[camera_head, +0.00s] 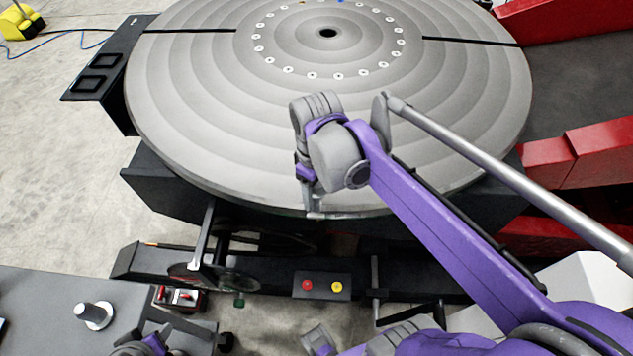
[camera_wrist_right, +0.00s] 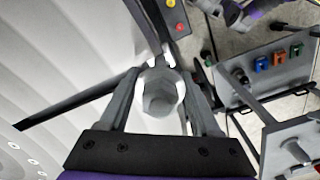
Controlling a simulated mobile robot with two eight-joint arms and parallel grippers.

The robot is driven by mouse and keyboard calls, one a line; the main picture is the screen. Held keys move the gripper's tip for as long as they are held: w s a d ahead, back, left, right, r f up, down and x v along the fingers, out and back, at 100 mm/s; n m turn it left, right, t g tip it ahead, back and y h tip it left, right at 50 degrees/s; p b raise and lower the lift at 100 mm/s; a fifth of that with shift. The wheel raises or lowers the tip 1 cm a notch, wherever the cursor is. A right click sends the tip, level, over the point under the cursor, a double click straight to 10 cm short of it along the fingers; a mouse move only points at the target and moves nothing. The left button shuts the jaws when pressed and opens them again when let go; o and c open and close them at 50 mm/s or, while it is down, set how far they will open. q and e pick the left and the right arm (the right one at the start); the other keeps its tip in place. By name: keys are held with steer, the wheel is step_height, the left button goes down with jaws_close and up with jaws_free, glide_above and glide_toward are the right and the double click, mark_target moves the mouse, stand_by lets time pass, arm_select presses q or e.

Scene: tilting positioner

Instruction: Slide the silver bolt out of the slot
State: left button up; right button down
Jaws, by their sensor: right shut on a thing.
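The large round grey table (camera_head: 200,110) has thin dark radial slots; one slot (camera_head: 190,30) shows at the upper left and another (camera_head: 470,41) at the upper right. My right gripper (camera_head: 314,212) is low at the table's front rim, mostly hidden by its wrist. In the right wrist view its fingers are shut on the silver bolt (camera_wrist_right: 160,92), whose hexagonal head faces the camera. A dark slot (camera_wrist_right: 70,104) runs from the left toward the bolt. The fingers hide whether the shank is still inside. My left gripper (camera_head: 145,346) is at the bottom left, partly cut off.
A grey side table (camera_head: 40,310) at the lower left bears a silver cylinder on a round base (camera_head: 93,315). A button box (camera_head: 322,286) with red and yellow buttons sits below the round table. Red structures (camera_head: 600,150) stand at the right.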

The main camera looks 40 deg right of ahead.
arm_select(q)
steer(key=shift+w+r+p, duration=0.2)
steer(key=shift+r+p, duration=0.3)
steer(key=shift+r, duration=0.2)
arm_select(e)
steer(key=shift+s+a, duration=1.45)
steer(key=shift+s, duration=0.3)
steer(key=shift+r, duration=0.1)
steer(key=shift+w+r+p, duration=0.1)
steer(key=shift+r+p, duration=2.2)
steer(key=shift+r, duration=1.2)
arm_select(q)
step_height(320, 180, up, 6)
steer(key=w, duration=0.2)
steer(key=shift+w+r+t, duration=0.15)
steer(key=shift+w+t, duration=0.15)
steer(key=shift+w, duration=0.05)
arm_select(e)
steer(key=shift+f, duration=0.1)
arm_select(q)
steer(key=shift+s, duration=0.2)
arm_select(e)
steer(key=shift+s, duration=0.2)
